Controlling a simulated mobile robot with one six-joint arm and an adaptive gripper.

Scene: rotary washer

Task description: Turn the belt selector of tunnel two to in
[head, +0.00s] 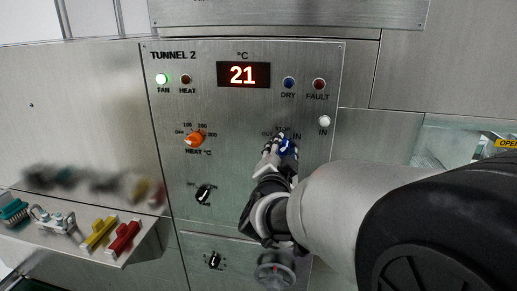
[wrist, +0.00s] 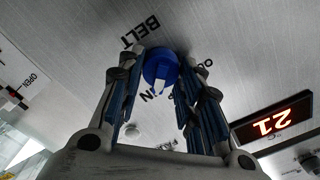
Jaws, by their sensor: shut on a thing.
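The tunnel 2 belt selector is a blue round knob (wrist: 161,68) in the wrist view, with a pale mark at its lower edge near the partly hidden IN label (wrist: 150,94). My gripper (wrist: 162,75) has its two fingers around the knob, one on each side, and is shut on it. In the head view the gripper (head: 281,148) reaches the panel at the selector, and only a bit of blue shows. The exact knob angle is hard to tell there. The white IN lamp (head: 324,121) is above right; I cannot tell whether it is lit.
The display (head: 243,75) reads 21 and the green FAN lamp (head: 162,79) is lit. The orange heat knob (head: 194,139) and a black knob (head: 204,194) are left of my gripper. A shelf with yellow (head: 99,233) and red (head: 123,238) items juts out lower left.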

